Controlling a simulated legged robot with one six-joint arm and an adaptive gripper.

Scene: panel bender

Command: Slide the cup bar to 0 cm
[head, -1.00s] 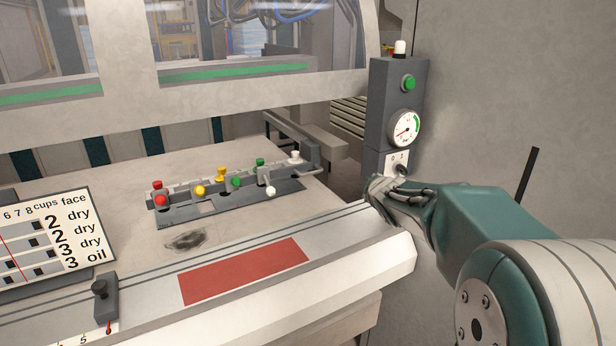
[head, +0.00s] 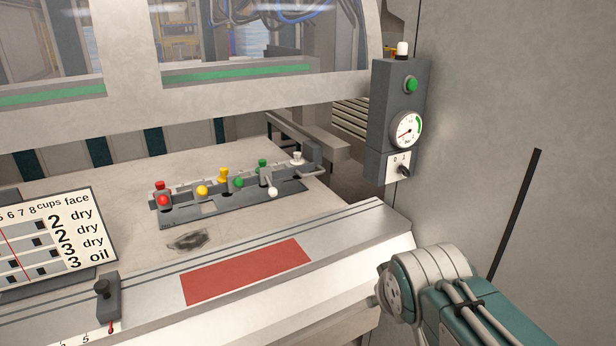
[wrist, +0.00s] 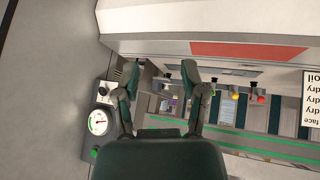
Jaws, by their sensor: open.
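A dark slider block with a black knob (head: 102,288) stands on the front rail at the lower left, over a white scale. Its red pointer (head: 111,328) is at the scale's right part; a "5" shows to its left, and the exact reading is too small to tell. No label shows which part is the cup bar. My gripper (wrist: 160,70) is open and empty in the wrist view, its two dark fingers spread apart. The head view shows my arm at the lower right, with the fingers hidden. It is well right of the slider.
A grey rail with several coloured knobs (head: 235,191) lies on the table. A red panel (head: 246,271) marks the front ledge. A printed chart (head: 45,240) stands at left. The switch box (head: 395,120) has a gauge (head: 406,130) and rotary switch (head: 404,171). A grey wall rises at right.

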